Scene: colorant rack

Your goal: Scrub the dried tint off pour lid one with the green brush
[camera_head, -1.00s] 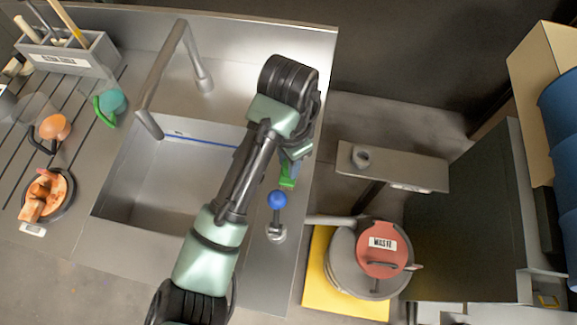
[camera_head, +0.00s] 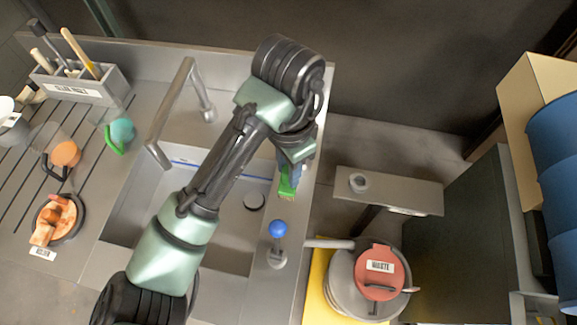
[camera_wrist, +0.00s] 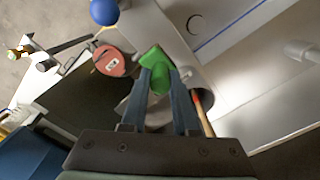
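My gripper (camera_wrist: 160,75) points down above the counter strip right of the sink. Its two dark fingers close on a green block, which I take as the green brush (camera_wrist: 155,62); it also shows at the fingertips in the head view (camera_head: 287,182). I cannot tell which is pour lid one.
The sink basin (camera_head: 150,220) lies left of my gripper, with a faucet (camera_head: 168,105) behind it. A blue-knobbed lever (camera_head: 277,229) stands close in front. A waste bin with a red lid (camera_head: 380,272) stands right. A grey tool holder (camera_head: 80,88) stands back left.

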